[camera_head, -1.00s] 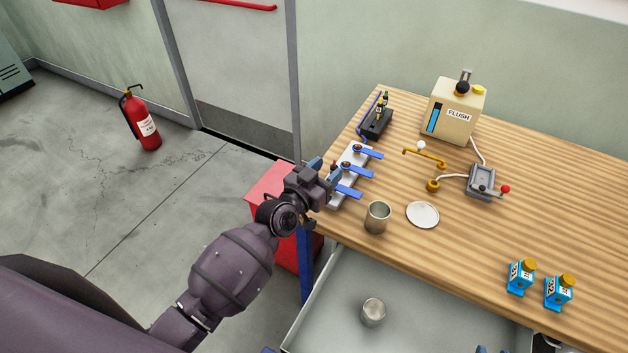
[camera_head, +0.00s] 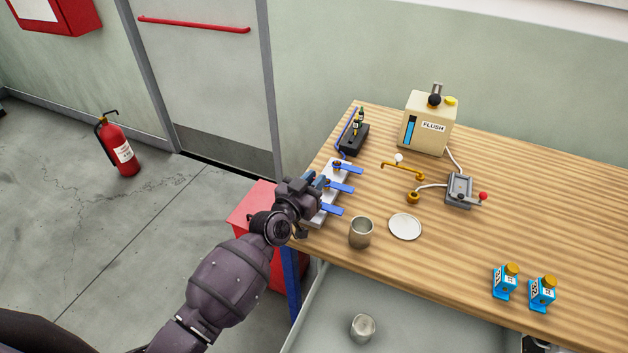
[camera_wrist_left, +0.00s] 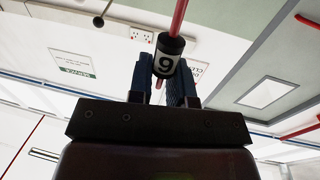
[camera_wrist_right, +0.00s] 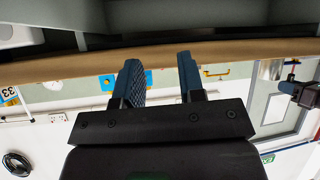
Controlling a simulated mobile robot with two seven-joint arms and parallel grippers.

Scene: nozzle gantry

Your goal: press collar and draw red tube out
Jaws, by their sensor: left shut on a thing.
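My left gripper (camera_head: 320,184) is at the left edge of the white manifold (camera_head: 326,204) with blue levers, at the bench's left end. In the head view the arm hides the collar and tube. My right gripper (camera_wrist_right: 162,80) is open and empty in the right wrist view; the head view does not show it.
A metal cup (camera_head: 361,234) and white dish (camera_head: 405,226) stand near the manifold. Behind are a black holder (camera_head: 352,138), a brass pipe (camera_head: 402,170), the FLUSH box (camera_head: 430,125) and a grey lever unit (camera_head: 459,190). An open drawer (camera_head: 420,301) juts below.

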